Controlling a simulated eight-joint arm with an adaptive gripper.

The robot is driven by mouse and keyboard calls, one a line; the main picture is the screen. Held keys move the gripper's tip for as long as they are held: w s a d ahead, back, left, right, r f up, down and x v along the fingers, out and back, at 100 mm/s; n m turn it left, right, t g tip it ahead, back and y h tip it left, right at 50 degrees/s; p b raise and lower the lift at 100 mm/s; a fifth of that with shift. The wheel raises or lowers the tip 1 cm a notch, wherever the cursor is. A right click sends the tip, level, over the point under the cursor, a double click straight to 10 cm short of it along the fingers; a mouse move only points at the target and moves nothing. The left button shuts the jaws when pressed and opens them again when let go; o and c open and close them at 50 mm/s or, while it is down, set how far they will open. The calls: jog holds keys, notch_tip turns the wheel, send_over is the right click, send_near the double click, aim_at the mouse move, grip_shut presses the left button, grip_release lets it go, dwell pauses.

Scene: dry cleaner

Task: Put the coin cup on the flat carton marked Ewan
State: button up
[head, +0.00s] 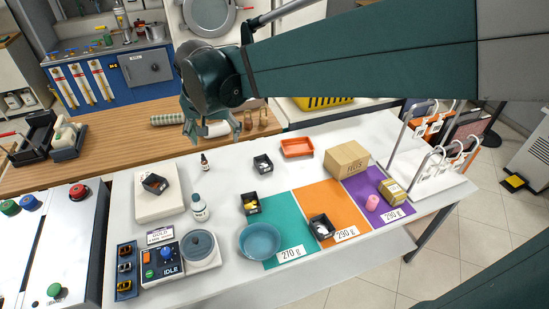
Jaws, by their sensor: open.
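A small pink cylinder (372,202), which may be the coin cup, stands on the purple mat (361,185) at the right of the white table. Close to its right is a small olive-tan carton (391,192) with a pale label; I cannot read a name on it. A larger tan carton (347,159) behind them has dark print that looks like "FELTS". No marking "Ewan" is readable. My gripper (213,130) is open and hangs over the back left of the table, well away from these. I see nothing between its fingers.
An orange mat (313,193) and a teal mat (283,221) lie left of the purple one. A teal bowl (260,240), small black trays (322,226) and an orange tray (297,147) stand around. A white hook rack (444,164) stands at the right. The table's middle is fairly clear.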

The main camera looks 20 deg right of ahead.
jog(key=s+d+f+n+t, duration=0.1)
jog(key=s+d+n, duration=0.1)
jog(key=s+d, duration=0.5)
jog(key=s+d+f+n+t, duration=0.1)
jog(key=s+d, duration=0.6)
jog(key=s, duration=1)
jog(key=shift+d+f+n+t+y, duration=0.3)
jog(key=shift+d+f+n+y, duration=0.1)
jog(key=shift+f+n, duration=0.1)
